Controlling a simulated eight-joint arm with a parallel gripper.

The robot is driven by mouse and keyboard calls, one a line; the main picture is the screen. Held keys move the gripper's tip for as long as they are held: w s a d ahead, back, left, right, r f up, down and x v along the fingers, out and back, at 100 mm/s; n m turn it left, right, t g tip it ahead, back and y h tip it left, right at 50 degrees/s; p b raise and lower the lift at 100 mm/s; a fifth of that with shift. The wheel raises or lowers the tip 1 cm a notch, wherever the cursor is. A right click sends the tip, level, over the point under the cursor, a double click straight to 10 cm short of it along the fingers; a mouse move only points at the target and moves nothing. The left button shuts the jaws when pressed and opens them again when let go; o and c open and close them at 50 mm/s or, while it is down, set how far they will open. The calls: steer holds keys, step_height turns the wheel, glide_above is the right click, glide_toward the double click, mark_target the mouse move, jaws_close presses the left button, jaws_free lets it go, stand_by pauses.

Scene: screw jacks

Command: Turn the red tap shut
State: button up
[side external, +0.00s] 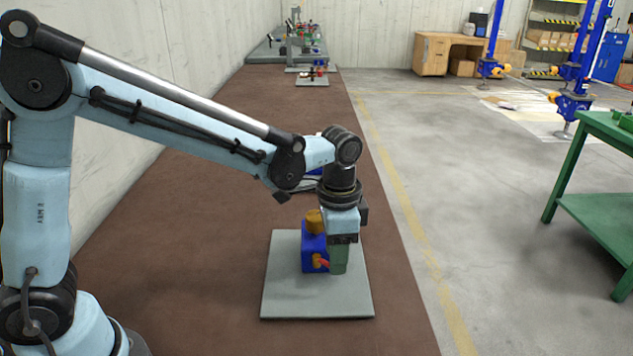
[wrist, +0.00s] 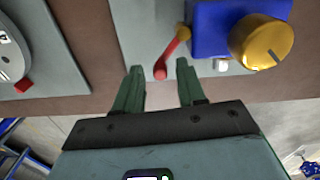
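The red tap (side external: 321,262) is a short lever on the front of a blue block (side external: 309,249). In the wrist view the red tap (wrist: 171,55) slants down from a brass-coloured pivot at the block's left side to a rounded end. My gripper (side external: 339,268) points down close beside the block in the side view, its green fingers partly hiding the block and tap. In the wrist view my gripper (wrist: 159,72) is open, and the lever's rounded end shows in the gap between the fingertips. I cannot tell whether either finger touches it.
A yellow knob (wrist: 261,42) sits on the blue block. Another plate with a dial (wrist: 12,52) and red button lies left in the wrist view. A green table (side external: 600,150) stands at right.

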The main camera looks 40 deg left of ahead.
jaws_close()
steer(key=shift+w, duration=0.1)
steer(key=n, duration=0.2)
steer(key=w+n, duration=0.1)
steer(key=n, duration=0.1)
steer(key=shift+w+a, duration=0.2)
steer(key=shift+w+a+n, duration=0.2)
steer(key=shift+w+n, duration=0.1)
steer(key=shift+n, duration=0.7)
steer(key=shift+w+a+n, duration=0.2)
steer(key=shift+w+n, duration=0.1)
steer(key=shift+n, duration=0.7)
steer(key=shift+o, duration=0.5)
jaws_free()
step_height(320, 180, up, 12)
